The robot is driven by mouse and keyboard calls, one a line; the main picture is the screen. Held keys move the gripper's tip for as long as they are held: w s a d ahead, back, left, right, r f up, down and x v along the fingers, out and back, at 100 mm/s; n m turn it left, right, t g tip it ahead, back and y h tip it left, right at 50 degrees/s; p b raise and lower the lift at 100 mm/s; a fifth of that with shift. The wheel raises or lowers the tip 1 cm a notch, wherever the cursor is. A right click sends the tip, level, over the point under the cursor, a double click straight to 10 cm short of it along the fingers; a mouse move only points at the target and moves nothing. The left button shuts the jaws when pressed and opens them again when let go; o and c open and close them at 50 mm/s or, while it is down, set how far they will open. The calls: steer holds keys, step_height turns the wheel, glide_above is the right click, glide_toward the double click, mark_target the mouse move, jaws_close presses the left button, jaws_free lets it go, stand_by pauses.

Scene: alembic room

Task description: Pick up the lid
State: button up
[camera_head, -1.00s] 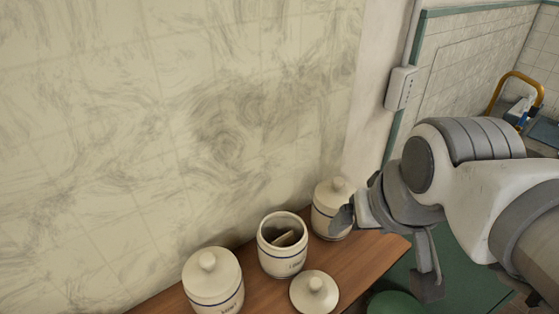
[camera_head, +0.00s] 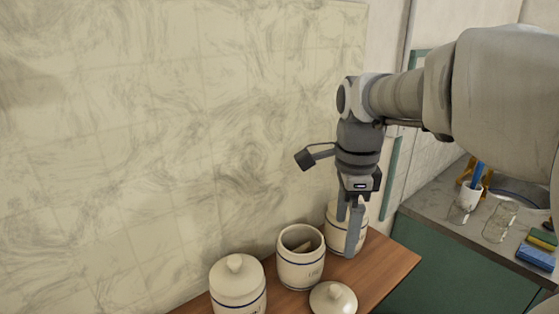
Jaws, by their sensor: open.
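The loose lid (camera_head: 333,298) is cream with a round knob and lies on the wooden shelf (camera_head: 385,268), in front of an open jar (camera_head: 300,258). The open jar is cream with a blue band, and something brown shows inside it. My gripper (camera_head: 350,230) points down above and behind the lid, in front of the right-hand jar (camera_head: 333,222). Its fingers are apart and hold nothing. It partly hides that jar. The gripper is not touching the lid.
A lidded jar (camera_head: 238,286) stands at the left on the shelf. The tiled wall (camera_head: 180,130) rises close behind. At the right, a grey counter (camera_head: 440,215) holds a cup (camera_head: 469,196) with a blue item, glasses (camera_head: 500,220) and sponges (camera_head: 536,256).

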mark_target(336, 289)
steer(key=shift+m, duration=0.4)
step_height(336, 289, down, 18)
steer(key=shift+r, duration=0.1)
steer(key=shift+c, duration=0.2)
steer(key=c, duration=1.3)
steer(key=shift+o, duration=0.2)
